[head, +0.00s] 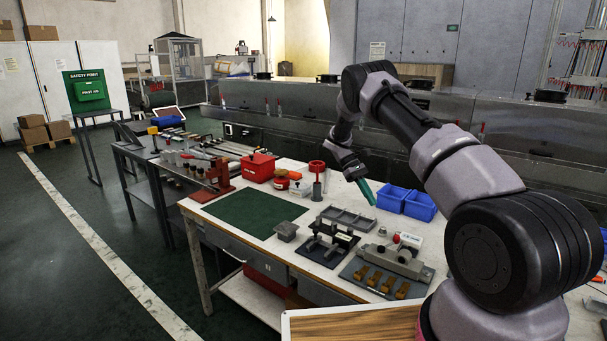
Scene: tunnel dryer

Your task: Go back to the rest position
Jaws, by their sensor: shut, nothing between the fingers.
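My gripper (369,197) shows with teal fingers pointing down and to the right, above the back part of the white workbench (253,182). My arm rises from the lower right, bends at the top and comes down to it. The fingers look shut and hold nothing. I cannot tell the exact height above the bench.
A green mat (250,213), grey fixtures (331,240) and a plate with several brass-coloured pieces (386,283) lie on the bench. A red box (258,167) stands at its back left. A wooden board (350,325) is in front. Floor is free at left.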

